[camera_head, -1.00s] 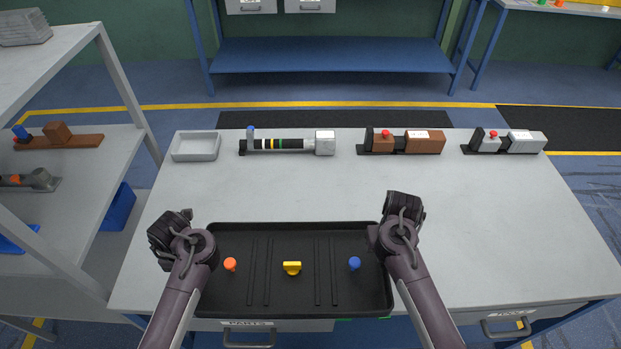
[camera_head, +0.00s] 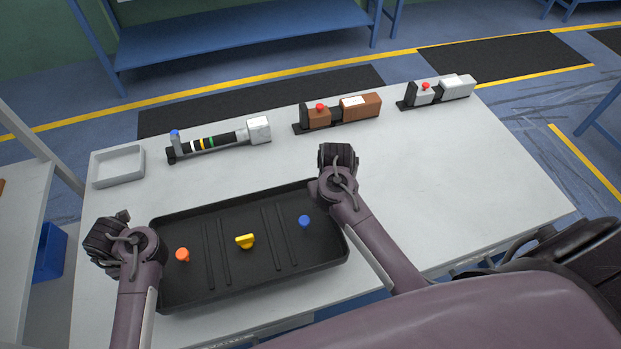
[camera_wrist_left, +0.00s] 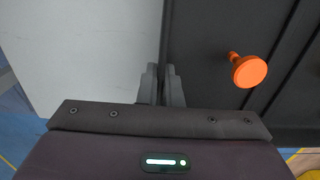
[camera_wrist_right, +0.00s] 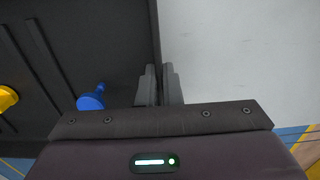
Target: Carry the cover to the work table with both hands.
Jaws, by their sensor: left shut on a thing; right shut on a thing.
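The cover is a black ribbed tray-like panel (camera_head: 262,275) with a raised rim. It carries an orange knob (camera_head: 183,255), a yellow knob (camera_head: 245,241) and a blue knob (camera_head: 304,221). It is over the near part of the white work table (camera_head: 440,165); whether it touches the top I cannot tell. My left gripper (camera_wrist_left: 161,84) is shut on its left rim, beside the orange knob in the left wrist view. My right gripper (camera_wrist_right: 159,84) is shut on its right rim, near the blue knob in the right wrist view. The fingertips are hidden in the head view.
Along the table's back edge stand a grey bin (camera_head: 117,166), a cylindrical assembly with coloured bands (camera_head: 215,143), a brown block unit (camera_head: 338,111) and a grey block unit (camera_head: 437,91). The table's right part is clear. A shelf rack (camera_head: 22,215) stands at left.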

